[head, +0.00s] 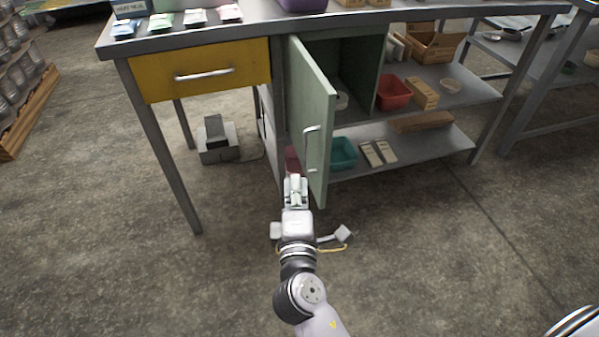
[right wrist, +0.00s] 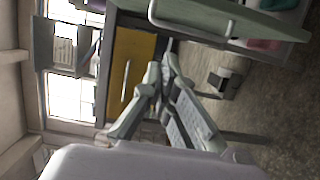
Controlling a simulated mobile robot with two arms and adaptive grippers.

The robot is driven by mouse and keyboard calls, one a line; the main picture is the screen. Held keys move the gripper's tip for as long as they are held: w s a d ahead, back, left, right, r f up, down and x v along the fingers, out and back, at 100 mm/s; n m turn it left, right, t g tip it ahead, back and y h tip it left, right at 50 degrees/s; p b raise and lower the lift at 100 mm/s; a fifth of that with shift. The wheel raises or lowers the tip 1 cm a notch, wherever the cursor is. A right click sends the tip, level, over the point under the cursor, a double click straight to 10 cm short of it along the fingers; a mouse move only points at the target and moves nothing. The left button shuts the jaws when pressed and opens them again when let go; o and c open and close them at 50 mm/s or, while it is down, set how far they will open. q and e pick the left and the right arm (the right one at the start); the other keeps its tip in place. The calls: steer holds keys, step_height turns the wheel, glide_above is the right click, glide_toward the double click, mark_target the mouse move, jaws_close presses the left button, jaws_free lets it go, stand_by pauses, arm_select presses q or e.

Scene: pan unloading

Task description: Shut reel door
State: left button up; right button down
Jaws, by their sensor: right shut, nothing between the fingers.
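The reel door (head: 313,115) is a pale green cabinet door with a light bar handle (head: 312,148). It stands open, swung out toward me, and the cabinet interior (head: 352,75) shows to its right. My right gripper (head: 295,180) is shut and empty, low by the door's bottom edge on its left side; I cannot tell if it touches. In the right wrist view, the shut fingers of my right gripper (right wrist: 165,75) show with the door (right wrist: 225,18) and its handle (right wrist: 190,28) beyond them, near the top. My left gripper is not in view.
A yellow drawer (head: 200,78) with a bar handle is left of the cabinet. Shelves to the right hold a red bin (head: 393,92), a teal bin (head: 343,153) and boxes. A grey device (head: 218,138) stands on the floor.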

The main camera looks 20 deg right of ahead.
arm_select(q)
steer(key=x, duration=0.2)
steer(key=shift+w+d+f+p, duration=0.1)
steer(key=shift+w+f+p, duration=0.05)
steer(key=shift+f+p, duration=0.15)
arm_select(e)
steer(key=w+d, duration=0.6)
steer(key=w, duration=0.3)
steer(key=shift+w, duration=0.2)
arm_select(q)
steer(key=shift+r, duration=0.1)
arm_select(e)
steer(key=shift+d, duration=0.15)
